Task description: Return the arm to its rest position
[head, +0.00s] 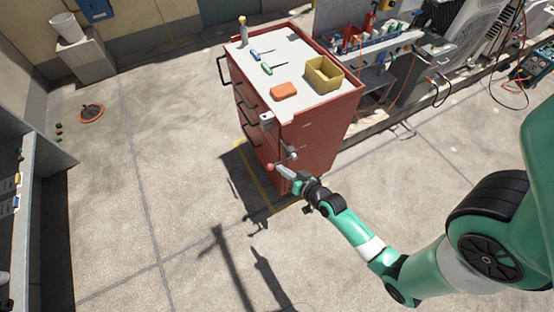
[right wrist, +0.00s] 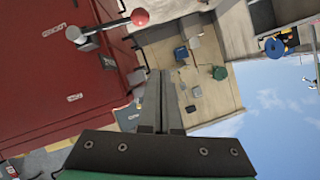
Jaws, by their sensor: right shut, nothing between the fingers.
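My right arm comes in from the right in the head view, and its gripper (head: 281,168) points at the near side of the red tool cabinet (head: 322,133). In the right wrist view the two grey fingers (right wrist: 160,76) are together with nothing between them. A lever with a red ball knob (right wrist: 140,17) sticks out from the cabinet side. The knob also shows in the head view (head: 270,167), close by the fingertips. In the wrist view the fingers are apart from the knob. My left gripper is not in view.
On the cabinet top are an orange block (head: 284,90), a yellow bin (head: 324,75) and screwdrivers (head: 272,68). A grey workbench (head: 385,45) with hoses stands behind at right. A grey shelf unit (head: 40,190) is at far left.

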